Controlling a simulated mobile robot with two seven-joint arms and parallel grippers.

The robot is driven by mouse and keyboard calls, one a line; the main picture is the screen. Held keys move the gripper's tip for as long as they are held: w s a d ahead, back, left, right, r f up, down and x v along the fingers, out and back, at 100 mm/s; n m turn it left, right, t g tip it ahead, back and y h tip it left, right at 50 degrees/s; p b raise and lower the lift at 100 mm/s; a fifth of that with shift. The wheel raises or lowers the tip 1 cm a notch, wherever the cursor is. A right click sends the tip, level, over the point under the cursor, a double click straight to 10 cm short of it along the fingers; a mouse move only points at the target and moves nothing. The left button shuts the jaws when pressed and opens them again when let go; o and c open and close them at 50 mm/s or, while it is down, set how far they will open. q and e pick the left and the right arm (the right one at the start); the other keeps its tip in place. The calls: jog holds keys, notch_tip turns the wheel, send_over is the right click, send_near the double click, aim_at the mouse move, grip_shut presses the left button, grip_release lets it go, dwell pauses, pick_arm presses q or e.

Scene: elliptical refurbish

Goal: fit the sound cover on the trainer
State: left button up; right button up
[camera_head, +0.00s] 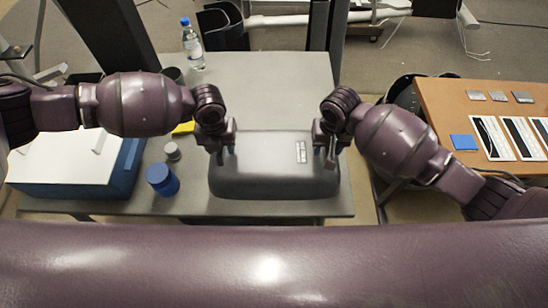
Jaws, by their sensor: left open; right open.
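A dark grey, rounded cover (270,172) with a small light label near its right side rests on the grey table in front of me. It looks like the sound cover. My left gripper (220,154) is open at the cover's left upper edge. My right gripper (328,156) is open at its right upper edge. Both point downward; I cannot tell whether the fingers touch the cover. The trainer is not clearly identifiable; a dark machine with upright posts stands beyond the table.
Left on the grey table (270,75) are a blue-and-white box (75,165), a blue jar (162,180), a small grey jar (172,151) and a bottle (192,45). A wooden table (450,95) with cards and a blue pad (463,142) stands right.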

pick_arm(q)
grip_shut()
pick_arm(e)
grip_shut()
pick_arm(q)
jog(key=shift+r, duration=0.2)
pick_arm(e)
jog(key=shift+r, duration=0.2)
